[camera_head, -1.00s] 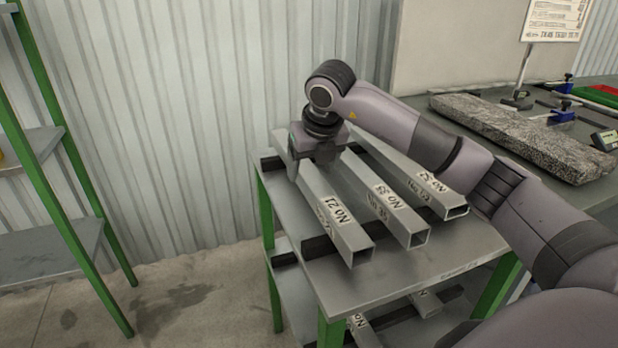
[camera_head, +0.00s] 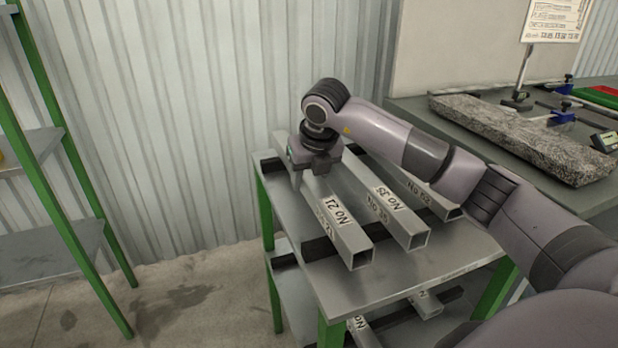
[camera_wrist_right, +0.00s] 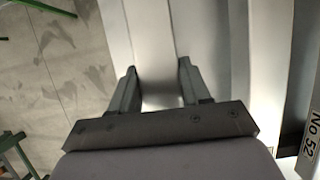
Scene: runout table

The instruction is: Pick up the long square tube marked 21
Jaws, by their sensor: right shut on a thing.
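The long square tube marked No 21 (camera_head: 343,228) lies leftmost of three tubes on the grey table, its open end towards the front. My right gripper (camera_head: 309,180) points down over the tube's rear part and is shut on it, one finger on each side. In the right wrist view the fingers (camera_wrist_right: 158,72) flank the pale tube (camera_wrist_right: 152,35). The far finger is mostly hidden in the head view. The tube still appears to lie on the dark support strips. My left gripper is not in view.
Tube No 35 (camera_head: 394,207) lies close to the right, and tube No 52 (camera_head: 425,196) beyond it, partly behind my arm. More tubes lie on the lower shelf (camera_head: 362,333). A green-framed rack (camera_head: 52,245) stands left. A bench with a granite bar (camera_head: 515,135) is at right.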

